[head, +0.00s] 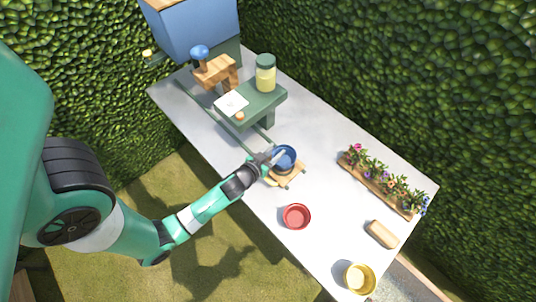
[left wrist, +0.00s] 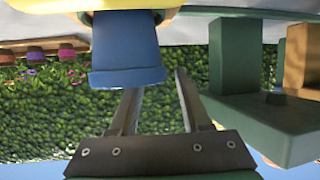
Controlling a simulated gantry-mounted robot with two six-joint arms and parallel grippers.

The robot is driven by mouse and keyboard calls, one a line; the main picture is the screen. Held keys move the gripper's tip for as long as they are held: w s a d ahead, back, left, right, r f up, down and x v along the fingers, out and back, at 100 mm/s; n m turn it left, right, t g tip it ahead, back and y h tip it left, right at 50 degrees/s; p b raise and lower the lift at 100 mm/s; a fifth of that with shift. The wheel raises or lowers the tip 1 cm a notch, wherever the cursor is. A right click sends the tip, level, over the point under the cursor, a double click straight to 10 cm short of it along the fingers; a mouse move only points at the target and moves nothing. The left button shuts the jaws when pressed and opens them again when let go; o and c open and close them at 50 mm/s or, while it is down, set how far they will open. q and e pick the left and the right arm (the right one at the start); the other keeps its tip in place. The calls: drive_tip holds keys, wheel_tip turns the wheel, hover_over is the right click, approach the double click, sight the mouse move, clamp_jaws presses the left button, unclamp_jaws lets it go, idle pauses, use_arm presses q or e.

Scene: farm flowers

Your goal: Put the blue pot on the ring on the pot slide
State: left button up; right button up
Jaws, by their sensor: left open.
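The blue pot (head: 285,156) sits on the light wooden pot slide (head: 291,180), near the middle of the table. The wrist picture is upside down; the blue pot (left wrist: 125,42) hangs from the top there, rim downward. A yellow piece (left wrist: 160,65) curves around the pot's base; I cannot tell for sure that it is the ring. My left gripper (head: 276,157) is at the pot's left side in the head view. Its two fingers (left wrist: 158,82) are spread apart with nothing clamped between them, close to the pot's rim. My right gripper is not in view.
A green stand (head: 262,100) with a jar (head: 265,72) is behind the pot; its legs show close by in the wrist view. A red pot (head: 296,216) and yellow pot (head: 359,279) stand in front. A flower planter (head: 385,184) lines the right.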

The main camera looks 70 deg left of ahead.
use_arm(q)
drive_tip(key=v, duration=1.1)
drive_tip(key=shift+b, duration=0.35)
drive_tip(key=shift+s+d+r, duration=0.1)
drive_tip(key=shift+d, duration=0.05)
